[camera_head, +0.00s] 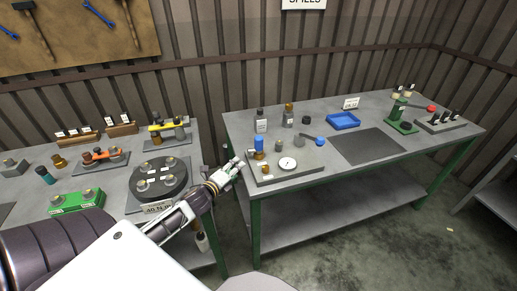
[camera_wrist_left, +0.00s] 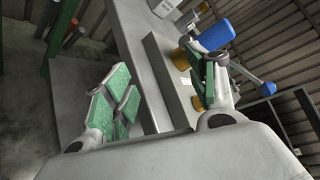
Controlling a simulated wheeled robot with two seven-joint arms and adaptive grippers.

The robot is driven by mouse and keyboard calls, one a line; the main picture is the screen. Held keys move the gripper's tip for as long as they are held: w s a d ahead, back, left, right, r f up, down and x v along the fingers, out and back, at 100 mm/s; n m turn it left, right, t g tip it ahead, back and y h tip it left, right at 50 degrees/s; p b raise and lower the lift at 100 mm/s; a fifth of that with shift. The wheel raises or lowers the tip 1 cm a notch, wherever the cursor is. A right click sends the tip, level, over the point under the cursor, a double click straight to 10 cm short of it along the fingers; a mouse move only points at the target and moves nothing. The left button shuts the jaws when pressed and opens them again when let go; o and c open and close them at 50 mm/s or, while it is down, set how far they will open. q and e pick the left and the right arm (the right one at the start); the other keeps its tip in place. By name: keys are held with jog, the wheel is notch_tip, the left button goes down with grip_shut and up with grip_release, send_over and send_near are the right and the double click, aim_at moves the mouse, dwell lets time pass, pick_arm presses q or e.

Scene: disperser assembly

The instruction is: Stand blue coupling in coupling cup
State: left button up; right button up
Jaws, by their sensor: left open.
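The blue coupling (camera_head: 258,142) is upright at the back left corner of the grey fixture plate (camera_head: 300,172) on the right-hand table. A brass cup (camera_head: 259,155) is directly beneath it; the coupling appears to stand in it, but the depth of the fit is hidden. In the left wrist view, the coupling (camera_wrist_left: 216,36) lines up with the brass cup (camera_wrist_left: 182,58), partly behind one finger. My left gripper (camera_head: 232,168) is open and empty, just left of the plate, its green-padded fingers (camera_wrist_left: 165,95) wide apart. My right gripper is not in view.
The plate also holds a smaller brass piece (camera_head: 265,168) and a white dial (camera_head: 287,163). A blue-knobbed tool (camera_head: 319,141), bottles (camera_head: 261,120), a blue tray (camera_head: 343,121) and a green press (camera_head: 402,122) stand farther along. A dark mat (camera_head: 368,146) is clear.

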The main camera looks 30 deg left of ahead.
pick_arm(q)
jog(key=a+r+m+h, duration=0.1)
jog(key=r+m+h, duration=0.3)
jog(key=m, duration=0.5)
jog(key=w+a+r+m+t+h, duration=0.1)
jog(key=r+m+h, duration=0.3)
jog(key=m, duration=0.6)
jog(key=shift+w+a+r+h, duration=0.2)
jog(key=shift+a+h, duration=0.3)
jog(key=shift+h, duration=0.1)
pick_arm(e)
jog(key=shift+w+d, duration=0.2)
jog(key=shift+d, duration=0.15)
pick_arm(q)
jog(key=shift+w, duration=0.15)
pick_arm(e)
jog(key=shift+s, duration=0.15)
